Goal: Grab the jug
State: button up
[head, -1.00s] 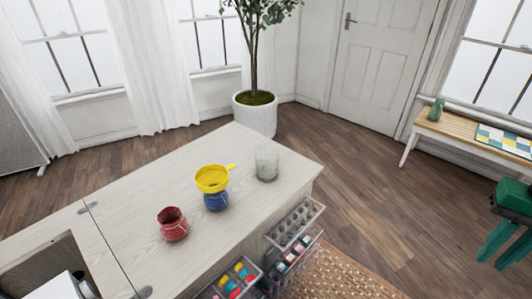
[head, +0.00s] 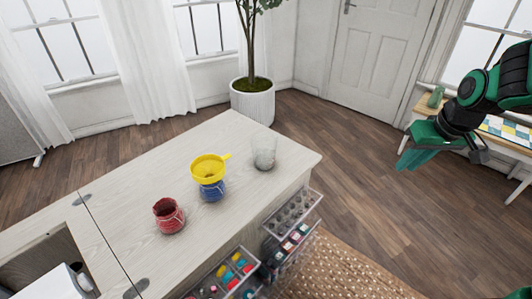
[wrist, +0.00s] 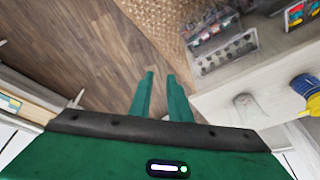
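A clear greyish vessel (head: 264,152), which may be the jug, stands upright near the right end of the cabinet top. In the wrist view it shows at the right (wrist: 249,108). No handle can be made out on it. To its left, a blue pot (head: 212,191) has a yellow funnel-like piece (head: 209,168) with a side tab on its mouth. A red pot (head: 168,216) stands further left. My gripper (head: 412,160) is in the air right of the cabinet, well apart from all of them. In the wrist view its green fingers (wrist: 160,75) are apart, with nothing between them.
The cabinet top (head: 130,180) is clear around the vessels. Open clear drawers (head: 292,215) with sewing supplies jut from its front. A potted tree (head: 253,103) stands behind. A bench (head: 521,150) with a green vase (head: 436,97) is at the right.

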jog(key=w+a+f+n+t+y, duration=0.2)
jog(key=w+a+f+n+y, duration=0.15)
jog(key=w+a, duration=0.95)
jog(key=n+y, duration=0.2)
jog(key=n, duration=0.2)
send_near(278, 148)
jog(key=shift+w+a+f+t, duration=0.3)
jog(key=shift+w+a+f, duration=0.5)
jog(key=shift+w+f, duration=0.15)
jog(key=shift+x, duration=3.15)
jog(key=shift+w+a+r, duration=0.1)
jog(key=shift+w+r, duration=0.05)
grip_shut()
